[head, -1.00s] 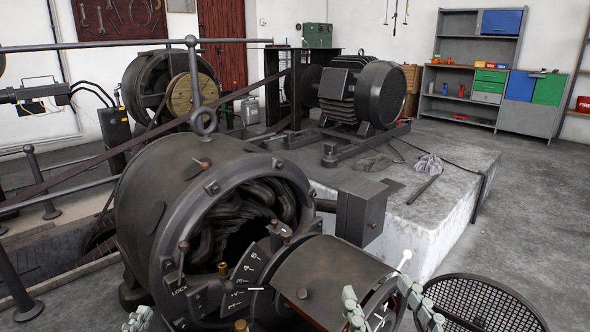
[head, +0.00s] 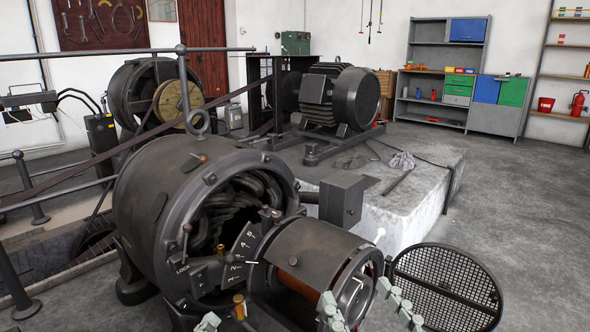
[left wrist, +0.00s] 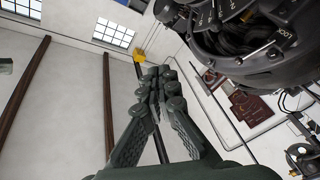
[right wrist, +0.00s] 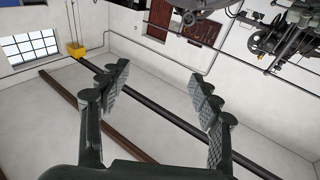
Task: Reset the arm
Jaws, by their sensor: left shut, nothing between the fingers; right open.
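A dark dynamo (head: 165,215) stands in the foreground of the head view, its open end showing coils. On its front are a LOCK marking, a dark numbered scale plate (head: 243,243) and brass-coloured knobs (head: 239,299). A drum-shaped part (head: 318,244) projects from it to the right. My left gripper (head: 208,321) is barely in view at the bottom edge; the left wrist view shows its fingers (left wrist: 155,78) shut together and empty. My right gripper (head: 357,297) is open and empty in front of the drum part; its fingers (right wrist: 152,77) stand apart in the right wrist view.
A round mesh cover (head: 445,284) stands right of the drum part. A motor (head: 328,97) sits on a concrete plinth (head: 400,222) behind. A railing and floor pit lie at left. Shelving (head: 445,60) lines the back wall. The floor at right is clear.

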